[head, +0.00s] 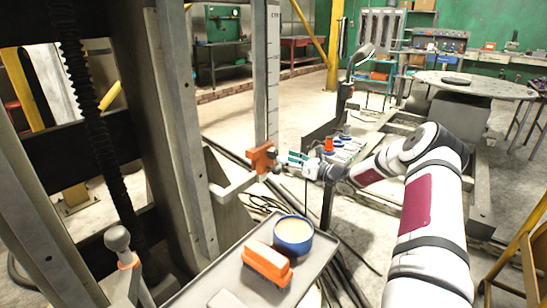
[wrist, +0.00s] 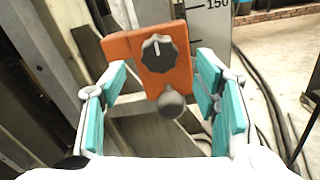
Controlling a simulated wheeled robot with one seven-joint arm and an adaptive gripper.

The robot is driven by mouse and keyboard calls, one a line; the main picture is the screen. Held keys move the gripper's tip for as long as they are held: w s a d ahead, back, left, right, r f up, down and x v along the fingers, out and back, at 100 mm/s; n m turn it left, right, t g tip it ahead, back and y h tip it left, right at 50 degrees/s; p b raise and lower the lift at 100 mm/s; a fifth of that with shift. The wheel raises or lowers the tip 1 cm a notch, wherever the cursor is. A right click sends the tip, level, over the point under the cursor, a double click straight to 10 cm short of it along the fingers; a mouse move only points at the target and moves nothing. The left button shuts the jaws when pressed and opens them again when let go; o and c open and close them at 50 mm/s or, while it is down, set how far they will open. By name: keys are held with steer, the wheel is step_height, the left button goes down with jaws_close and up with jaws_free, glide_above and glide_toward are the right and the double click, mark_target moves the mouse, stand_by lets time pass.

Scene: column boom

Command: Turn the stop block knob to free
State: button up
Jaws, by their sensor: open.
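The stop block (wrist: 117,46) is an orange block on the graduated steel column; it also shows in the head view (head: 261,158). On its face is a dark ribbed knob (wrist: 160,53) with a white pointer line aimed roughly upward in the wrist view. Below the knob, a grey ball-ended handle (wrist: 171,103) sticks out toward the camera. My gripper (wrist: 166,85) is open, with teal pads either side of the block's face and the knob between them in the picture. I see no contact with the knob. In the head view my gripper (head: 297,160) is just right of the block.
A scale (wrist: 208,30) marked 150 runs up the column behind the block. Dark cables (head: 262,205) lie on the floor. A control panel (head: 345,147) stands near my forearm.

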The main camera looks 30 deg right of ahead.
mark_target(276, 154)
steer(key=b+x, duration=0.1)
steer(key=x, duration=0.5)
steer(key=shift+w+a, duration=0.1)
steer(key=shift+w, duration=0.2)
steer(key=c, duration=1.2)
